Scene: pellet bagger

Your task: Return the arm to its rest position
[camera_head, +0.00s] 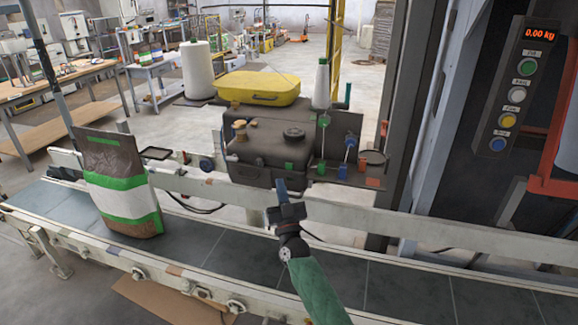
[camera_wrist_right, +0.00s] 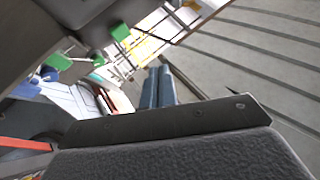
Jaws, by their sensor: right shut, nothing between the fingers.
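My right gripper (camera_head: 282,188) is above the conveyor in the head view, in front of the dark sewing machine. Its arm, in a green sleeve, comes up from the bottom of the picture. The blue fingers are closed together and hold nothing. In the right wrist view the paired blue fingers (camera_wrist_right: 158,88) lie side by side beyond the dark wrist housing. My left gripper is in neither view.
A brown, white and green bag (camera_head: 118,182) stands on the conveyor belt (camera_head: 235,248) at the left. A rail (camera_head: 400,222) runs behind the belt. The sewing machine (camera_head: 275,142) stands beyond it. A button panel (camera_head: 518,95) reading 0.00 kg is at the right.

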